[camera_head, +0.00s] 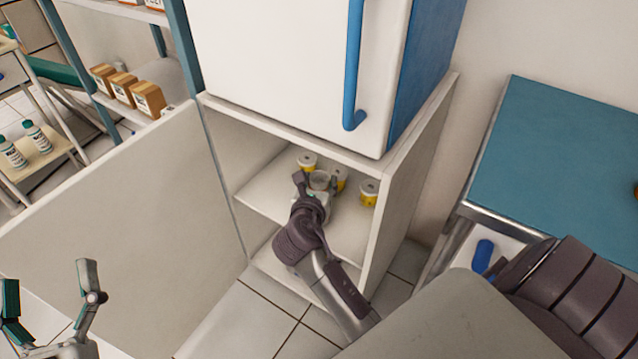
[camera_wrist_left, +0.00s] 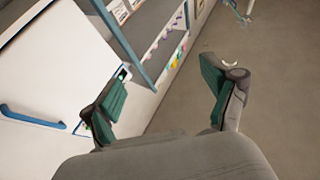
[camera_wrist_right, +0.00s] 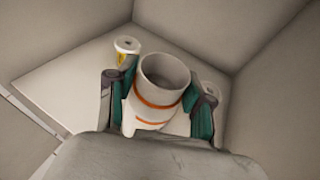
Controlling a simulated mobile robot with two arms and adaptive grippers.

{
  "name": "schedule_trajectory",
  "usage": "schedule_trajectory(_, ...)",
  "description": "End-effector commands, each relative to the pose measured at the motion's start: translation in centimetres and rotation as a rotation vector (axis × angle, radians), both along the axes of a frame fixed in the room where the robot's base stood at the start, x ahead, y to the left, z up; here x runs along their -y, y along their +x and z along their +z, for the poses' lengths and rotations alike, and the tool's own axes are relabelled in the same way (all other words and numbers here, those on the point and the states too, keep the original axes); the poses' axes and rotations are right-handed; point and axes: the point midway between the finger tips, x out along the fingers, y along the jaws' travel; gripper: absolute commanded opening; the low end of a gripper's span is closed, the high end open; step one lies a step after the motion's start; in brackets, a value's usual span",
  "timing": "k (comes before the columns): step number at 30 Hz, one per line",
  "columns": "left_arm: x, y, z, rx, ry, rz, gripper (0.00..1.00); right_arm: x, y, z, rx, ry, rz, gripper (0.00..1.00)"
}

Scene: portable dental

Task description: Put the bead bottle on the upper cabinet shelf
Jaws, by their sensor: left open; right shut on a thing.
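The bead bottle (camera_wrist_right: 160,100), a white open-topped container with orange bands, is held upright or nearly so between my right gripper's (camera_wrist_right: 159,92) fingers. In the head view the bottle (camera_head: 320,180) and right gripper (camera_head: 316,184) are inside the open cabinet, over its upper shelf (camera_head: 262,194). I cannot tell whether the bottle's base touches the shelf; the gripper hides it. My left gripper (camera_head: 48,284) is open and empty at the lower left, away from the cabinet; its spread fingers show in the left wrist view (camera_wrist_left: 163,95).
White-and-yellow jars stand on the same shelf: one behind (camera_head: 307,162), one beside the gripper (camera_head: 341,180), one near the right wall (camera_head: 369,193). The open cabinet door (camera_head: 120,220) spreads left. A white box with a blue handle (camera_head: 290,60) sits above.

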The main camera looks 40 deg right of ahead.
Motion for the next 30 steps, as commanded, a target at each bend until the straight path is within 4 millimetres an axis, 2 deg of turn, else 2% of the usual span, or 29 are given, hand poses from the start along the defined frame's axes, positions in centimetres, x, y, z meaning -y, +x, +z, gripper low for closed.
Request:
schedule_trajectory(6,0.0,0.1,-0.2,-0.017,0.005,0.001,0.86,0.0,0.0,0.0,0.001,-0.001,0.0,0.0)
schedule_trajectory(7,0.0,0.2,-0.3,-0.019,0.006,0.001,0.86,0.0,0.0,-0.1,0.0,0.0,0.0,0.56)
schedule_trajectory(11,0.0,0.1,-0.3,-0.018,0.005,0.001,0.86,0.0,0.0,-0.1,0.0,0.0,0.0,0.77)
schedule_trajectory(23,0.0,0.1,0.0,-0.008,0.002,0.001,0.86,-0.2,-0.2,0.1,-0.001,0.0,0.0,0.77)
schedule_trajectory(26,-0.1,0.5,-1.1,-0.083,0.023,0.006,0.86,-0.8,-0.8,0.4,-0.002,0.001,0.001,0.77)
schedule_trajectory(30,-0.3,1.2,-3.5,-0.235,0.065,0.016,0.86,-2.1,-2.1,1.1,-0.003,0.002,0.001,0.77)
